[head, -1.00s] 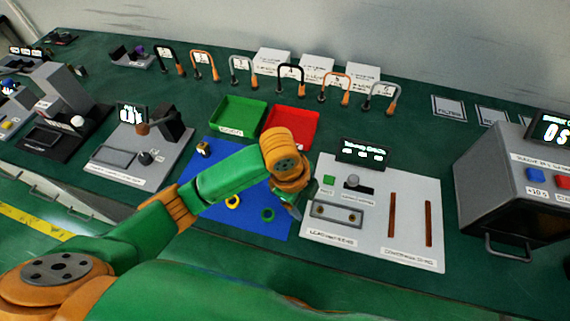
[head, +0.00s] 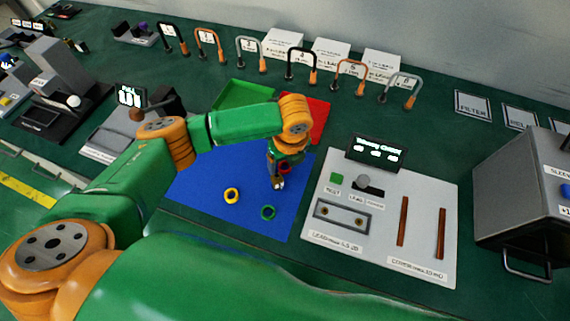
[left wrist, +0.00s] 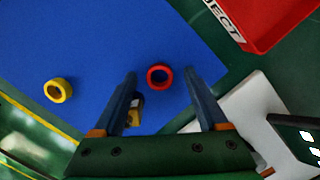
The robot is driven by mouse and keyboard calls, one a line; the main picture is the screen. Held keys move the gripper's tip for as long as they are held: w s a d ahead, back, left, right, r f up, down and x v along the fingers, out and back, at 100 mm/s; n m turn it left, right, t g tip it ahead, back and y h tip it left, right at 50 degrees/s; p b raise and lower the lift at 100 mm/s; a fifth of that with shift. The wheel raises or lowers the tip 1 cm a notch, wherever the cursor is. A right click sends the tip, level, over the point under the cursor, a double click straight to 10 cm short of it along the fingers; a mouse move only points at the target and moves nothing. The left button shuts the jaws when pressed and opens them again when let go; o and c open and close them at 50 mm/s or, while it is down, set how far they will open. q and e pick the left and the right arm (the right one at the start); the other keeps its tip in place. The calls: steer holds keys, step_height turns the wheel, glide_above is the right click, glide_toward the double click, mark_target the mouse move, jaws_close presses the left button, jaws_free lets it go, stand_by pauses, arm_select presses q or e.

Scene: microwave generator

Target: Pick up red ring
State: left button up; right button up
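The red ring (head: 286,169) lies on the blue mat (head: 205,192), partly hidden by my left gripper (head: 277,182) in the head view. In the left wrist view the red ring (left wrist: 159,88) shows whole on the mat, between the lines of the two fingers near their tips. My left gripper (left wrist: 160,72) is open, its fingers apart on either side of the ring with nothing held. The wrist view does not clearly show how high the fingertips are. My right gripper is in neither current view.
A small yellow-and-dark object (left wrist: 134,114) is partly behind one finger. A red tray (head: 318,120), a green tray (head: 243,95) and a white panel (head: 340,240) border the mat.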

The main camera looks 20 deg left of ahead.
arm_select(q)
steer(key=shift+s+r, duration=0.1)
steer(key=c, duration=0.7)
jaws_close()
steer(key=s+r+p, duration=0.1)
steer(key=r+p, duration=0.2)
steer(key=r, duration=0.1)
steer(key=s+r+p, duration=0.2)
steer(key=r+p, duration=0.1)
steer(key=r, duration=0.1)
steer(key=s+r+p, duration=0.2)
steer(key=r+p, duration=0.1)
steer(key=r, duration=0.1)
steer(key=shift+s+a+r+p, duration=0.1)
steer(key=shift+p, duration=0.25)
step_height(320, 180, down, 5)
steer(key=b, duration=0.6)
steer(key=shift+f, duration=0.35)
